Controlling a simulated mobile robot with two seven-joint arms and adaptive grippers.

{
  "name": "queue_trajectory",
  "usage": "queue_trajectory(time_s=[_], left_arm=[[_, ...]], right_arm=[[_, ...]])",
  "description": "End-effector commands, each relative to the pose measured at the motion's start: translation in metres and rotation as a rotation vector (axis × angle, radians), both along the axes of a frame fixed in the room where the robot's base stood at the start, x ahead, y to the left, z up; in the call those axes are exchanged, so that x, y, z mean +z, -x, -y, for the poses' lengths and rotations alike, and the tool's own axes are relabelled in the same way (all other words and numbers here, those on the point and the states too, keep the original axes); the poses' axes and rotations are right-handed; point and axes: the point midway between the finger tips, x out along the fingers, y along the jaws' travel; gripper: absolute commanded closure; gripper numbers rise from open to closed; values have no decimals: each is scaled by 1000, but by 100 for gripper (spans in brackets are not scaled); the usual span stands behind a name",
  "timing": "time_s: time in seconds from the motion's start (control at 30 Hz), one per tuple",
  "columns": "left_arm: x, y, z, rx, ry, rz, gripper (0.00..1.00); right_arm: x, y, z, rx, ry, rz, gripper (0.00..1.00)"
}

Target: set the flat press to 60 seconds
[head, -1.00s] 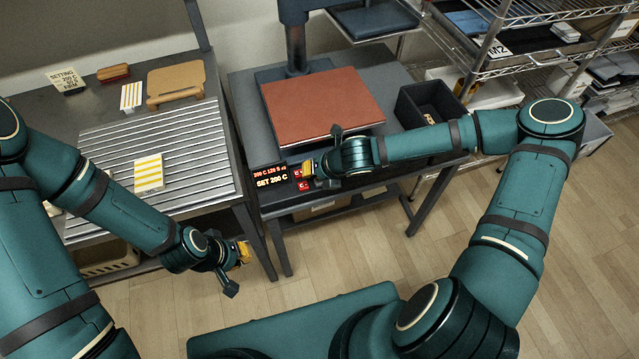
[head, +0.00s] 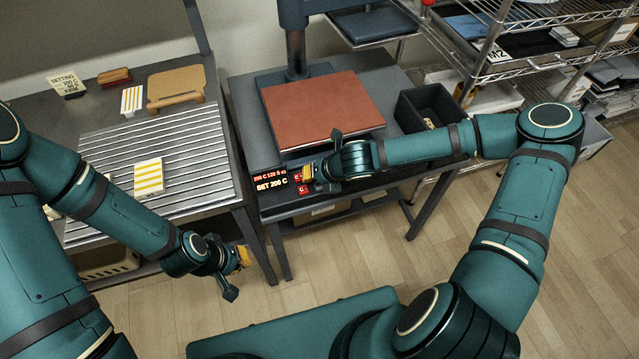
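The flat press has a reddish-brown platen (head: 322,106) on a dark table. Its display (head: 270,181) at the front left reads "SET 200 C" in large text, with a smaller line above that looks like "200 C 120 S". Small red buttons (head: 302,190) sit just right of the display. My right gripper (head: 310,172) is at these buttons, its yellow fingertips close to or touching the upper one; whether it is open or shut is unclear. My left gripper (head: 245,257) hangs in front of the left table, away from the press, with no object visible in it; its finger gap is unclear.
A slatted metal table (head: 195,145) at left holds a yellow-striped block (head: 149,177), a tan board (head: 176,86) and a sign (head: 68,84) reading "SETTING 200 C". A black bin (head: 428,108) stands right of the platen. Wire shelves (head: 510,65) are at right.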

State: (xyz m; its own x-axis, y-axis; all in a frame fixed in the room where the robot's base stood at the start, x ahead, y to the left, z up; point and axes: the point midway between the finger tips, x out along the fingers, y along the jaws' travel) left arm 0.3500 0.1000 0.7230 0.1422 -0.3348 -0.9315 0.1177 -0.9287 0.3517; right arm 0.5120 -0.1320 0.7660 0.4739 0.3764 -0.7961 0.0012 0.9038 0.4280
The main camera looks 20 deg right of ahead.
Motion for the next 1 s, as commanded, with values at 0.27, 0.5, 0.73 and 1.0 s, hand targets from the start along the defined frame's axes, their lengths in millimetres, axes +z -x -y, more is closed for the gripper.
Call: queue_trajectory(time_s=[0.27,0.5,0.73,1.0], left_arm=[[0,0,0,0,0,0,100],[-1,0,0,0,0,0,100],[-4,0,0,0,0,0,100],[-3,0,0,0,0,0,100]], right_arm=[[0,0,0,0,0,0,100],[-3,0,0,0,0,0,100],[-9,0,0,0,0,0,100],[-9,0,0,0,0,0,100]])
